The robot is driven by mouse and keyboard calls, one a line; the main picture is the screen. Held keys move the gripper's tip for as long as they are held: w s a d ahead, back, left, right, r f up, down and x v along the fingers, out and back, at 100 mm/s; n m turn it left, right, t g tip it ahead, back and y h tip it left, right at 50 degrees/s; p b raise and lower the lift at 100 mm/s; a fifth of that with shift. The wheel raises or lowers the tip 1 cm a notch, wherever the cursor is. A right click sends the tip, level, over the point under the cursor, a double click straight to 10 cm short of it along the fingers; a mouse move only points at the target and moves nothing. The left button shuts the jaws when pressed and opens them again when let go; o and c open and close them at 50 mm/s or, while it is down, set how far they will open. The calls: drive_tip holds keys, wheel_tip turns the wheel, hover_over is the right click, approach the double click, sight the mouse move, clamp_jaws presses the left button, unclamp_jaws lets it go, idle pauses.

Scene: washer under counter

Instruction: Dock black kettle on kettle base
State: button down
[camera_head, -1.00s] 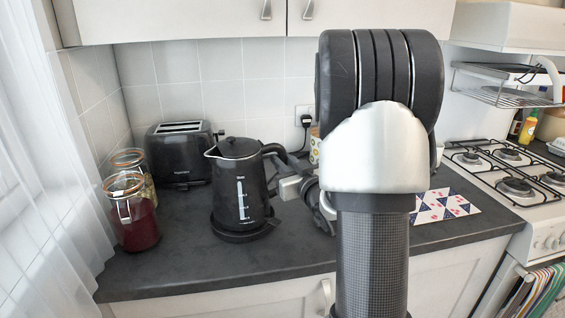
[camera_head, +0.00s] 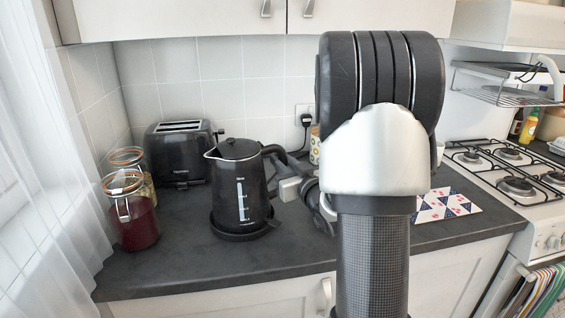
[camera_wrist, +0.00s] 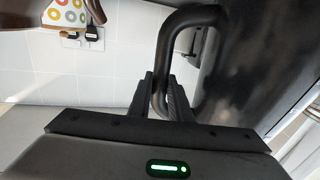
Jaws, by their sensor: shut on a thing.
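The black kettle (camera_head: 239,190) stands upright on the dark counter, over the round black kettle base (camera_head: 238,235). Its bottom appears to sit on or very close to the base; I cannot tell whether it is fully seated. Its spout points left and its handle points right. My gripper (camera_wrist: 167,98) is shut on the kettle handle (camera_wrist: 164,50) in the wrist view. In the head view my gripper (camera_head: 291,189) is at the right of the kettle, partly hidden by my arm.
A black toaster (camera_head: 180,152) stands behind the kettle. Two glass jars, the nearer red (camera_head: 136,224), stand at the left. A plug (camera_head: 306,121) is in the wall socket. A patterned mat (camera_head: 446,204) and a gas hob (camera_head: 510,172) are at the right. The front counter is clear.

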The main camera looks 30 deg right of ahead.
drive_tip(key=c, duration=1.9)
unclamp_jaws()
drive_tip(key=shift+c, duration=0.2)
drive_tip(key=shift+f, duration=0.35)
drive_tip(key=shift+s+a+r+b, duration=0.1)
drive_tip(key=shift+s+b, duration=0.45)
drive_tip(key=shift+s, duration=2.25)
drive_tip(key=shift+s+a+r+b, duration=0.1)
drive_tip(key=shift+s+b, duration=0.4)
drive_tip(key=shift+s, duration=2.25)
